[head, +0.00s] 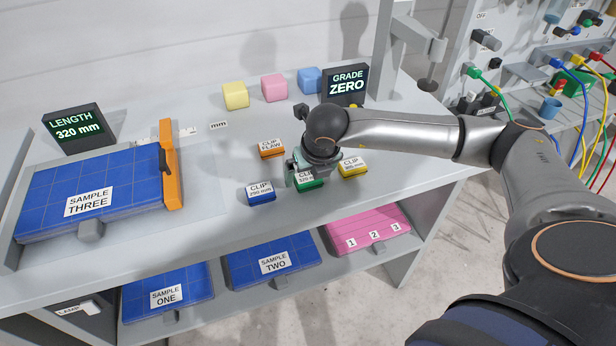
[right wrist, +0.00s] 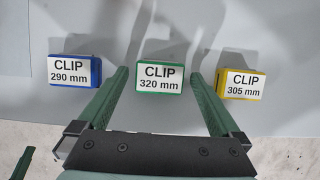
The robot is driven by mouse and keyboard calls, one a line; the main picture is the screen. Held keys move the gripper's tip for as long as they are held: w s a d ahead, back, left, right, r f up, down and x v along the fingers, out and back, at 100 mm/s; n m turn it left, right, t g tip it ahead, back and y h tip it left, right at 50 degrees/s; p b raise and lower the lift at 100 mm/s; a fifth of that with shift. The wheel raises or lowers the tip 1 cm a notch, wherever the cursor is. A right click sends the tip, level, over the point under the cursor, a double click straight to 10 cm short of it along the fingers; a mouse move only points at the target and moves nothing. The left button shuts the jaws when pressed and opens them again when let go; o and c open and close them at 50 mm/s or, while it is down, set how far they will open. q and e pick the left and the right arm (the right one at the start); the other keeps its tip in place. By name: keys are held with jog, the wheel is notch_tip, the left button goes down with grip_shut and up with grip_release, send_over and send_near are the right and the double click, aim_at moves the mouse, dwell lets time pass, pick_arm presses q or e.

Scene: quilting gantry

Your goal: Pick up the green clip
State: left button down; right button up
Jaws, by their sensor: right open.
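The green clip (right wrist: 161,89), labelled "CLIP 320 mm", lies on the grey tabletop. In the head view the green clip (head: 309,184) is partly covered by my right gripper (head: 299,178). In the right wrist view my right gripper (right wrist: 158,84) is open, with one green finger on each side of the clip and a gap on both sides. The fingers do not touch it. I cannot tell how far above the table the fingertips are.
A blue clip (head: 261,193) and a yellow clip (head: 353,167) lie close on either side. An orange clip (head: 271,150) lies behind. A blue sample board (head: 120,165) with an orange bar (head: 171,178) stands at left. The table's front edge is close.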

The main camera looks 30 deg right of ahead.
jog(key=shift+w+f, duration=0.15)
jog(key=shift+f, duration=0.25)
jog(key=shift+c, duration=0.2)
jog(key=c, duration=1.2)
jog(key=shift+c, duration=0.2)
jog(key=shift+r, duration=0.1)
